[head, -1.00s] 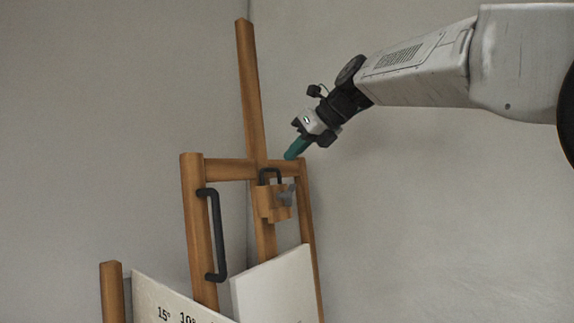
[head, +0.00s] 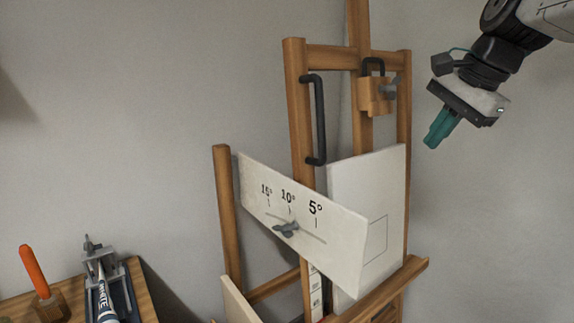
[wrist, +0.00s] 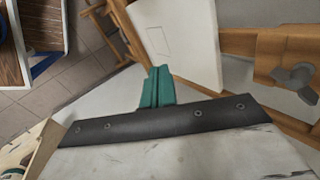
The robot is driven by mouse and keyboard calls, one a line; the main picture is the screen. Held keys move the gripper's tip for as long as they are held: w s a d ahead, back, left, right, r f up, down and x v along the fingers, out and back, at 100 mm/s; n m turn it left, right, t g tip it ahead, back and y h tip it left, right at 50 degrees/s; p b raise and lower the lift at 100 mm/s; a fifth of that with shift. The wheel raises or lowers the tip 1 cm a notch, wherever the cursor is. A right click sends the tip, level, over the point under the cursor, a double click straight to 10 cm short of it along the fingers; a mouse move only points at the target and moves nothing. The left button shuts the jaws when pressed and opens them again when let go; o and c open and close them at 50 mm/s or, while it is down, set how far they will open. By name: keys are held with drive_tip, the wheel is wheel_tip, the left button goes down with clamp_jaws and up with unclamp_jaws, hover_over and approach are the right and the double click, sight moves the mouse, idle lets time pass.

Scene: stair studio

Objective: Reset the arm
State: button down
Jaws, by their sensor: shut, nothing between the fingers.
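My gripper (head: 438,131) is at the upper right in the head view, with its teal fingers pointing down and left. The fingers are together and hold nothing. The fingers also show in the wrist view (wrist: 157,86), with nothing between them. My gripper is in the air to the right of the wooden easel (head: 298,110), apart from it.
The easel carries a white canvas (head: 385,180) and an angle board (head: 340,240) marked 15°, 10° and 5°. A black handle (head: 319,120) and a clamp block (head: 374,98) are on its frame. A wooden table (head: 143,290) at lower left holds a tube (head: 104,300) and an orange-handled tool (head: 34,270).

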drive_tip(key=s+f+n+g+h, duration=0.1)
drive_tip(key=s+f+n, duration=0.5)
drive_tip(key=s+f, duration=0.3)
drive_tip(key=s+f+n+g+h, duration=0.2)
drive_tip(key=s+f+n, duration=0.4)
drive_tip(key=s+f, duration=0.4)
drive_tip(key=s, duration=0.5)
